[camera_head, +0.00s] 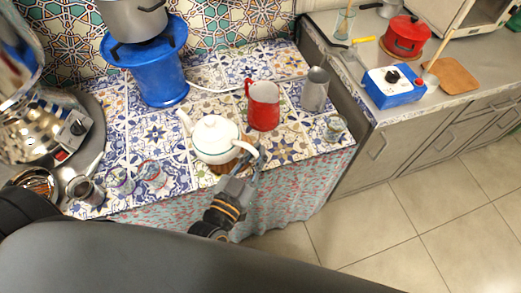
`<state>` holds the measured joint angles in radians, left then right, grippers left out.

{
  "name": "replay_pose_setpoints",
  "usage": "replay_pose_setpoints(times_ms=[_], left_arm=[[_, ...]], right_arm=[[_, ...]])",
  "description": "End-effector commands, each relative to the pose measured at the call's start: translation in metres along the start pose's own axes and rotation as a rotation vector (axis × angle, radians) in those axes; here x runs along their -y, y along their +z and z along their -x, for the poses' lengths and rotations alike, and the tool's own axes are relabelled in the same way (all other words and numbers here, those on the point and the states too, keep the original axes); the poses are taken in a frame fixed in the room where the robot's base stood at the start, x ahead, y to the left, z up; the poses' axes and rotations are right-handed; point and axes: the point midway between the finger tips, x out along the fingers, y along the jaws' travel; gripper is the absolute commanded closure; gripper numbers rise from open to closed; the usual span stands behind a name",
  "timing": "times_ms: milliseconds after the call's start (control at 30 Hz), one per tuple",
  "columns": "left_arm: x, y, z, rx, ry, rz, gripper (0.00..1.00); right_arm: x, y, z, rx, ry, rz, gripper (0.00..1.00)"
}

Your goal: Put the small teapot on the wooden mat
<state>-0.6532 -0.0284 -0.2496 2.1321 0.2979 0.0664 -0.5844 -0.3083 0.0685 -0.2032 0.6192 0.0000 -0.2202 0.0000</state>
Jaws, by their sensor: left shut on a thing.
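The small white teapot (214,137) is upright over the tiled table, with its spout to the left. My left gripper (246,167) reaches up from below and is shut on the teapot's handle, at its right side. A brown edge of the wooden mat (221,168) shows just below the teapot's base. The teapot hides most of this mat, and I cannot tell whether the two touch. My right gripper is not in view.
A red jug (263,105) stands close behind the teapot, with a grey metal cup (315,89) to its right. A small glass (334,128) is near the right edge. Glasses (152,174) stand front left. A blue stand (155,75) is behind.

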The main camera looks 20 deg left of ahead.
Motion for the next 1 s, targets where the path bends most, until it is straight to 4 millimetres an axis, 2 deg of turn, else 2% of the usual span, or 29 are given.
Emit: replay_pose_setpoints(times_ms=[33, 100, 300, 533, 700, 1000], left_arm=[[0.003, 0.001, -0.014, -0.007, -0.002, -0.004, 1.0], [0.004, 0.019, -0.024, -0.004, 0.0, -0.005, 1.0], [0.006, 0.048, -0.047, -0.004, 0.0, -0.004, 1.0], [0.008, 0.063, -0.059, -0.005, -0.001, -0.003, 1.0], [0.005, 0.088, -0.059, -0.002, 0.001, -0.005, 1.0], [0.004, 0.092, -0.058, -0.005, -0.001, -0.003, 1.0]], right_arm=[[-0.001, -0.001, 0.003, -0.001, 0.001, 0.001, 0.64], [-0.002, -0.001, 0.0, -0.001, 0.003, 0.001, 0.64], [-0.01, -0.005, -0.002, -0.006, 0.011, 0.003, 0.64], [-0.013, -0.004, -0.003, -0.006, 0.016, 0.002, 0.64], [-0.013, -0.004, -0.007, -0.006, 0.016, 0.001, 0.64], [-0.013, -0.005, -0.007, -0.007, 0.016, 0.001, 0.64]])
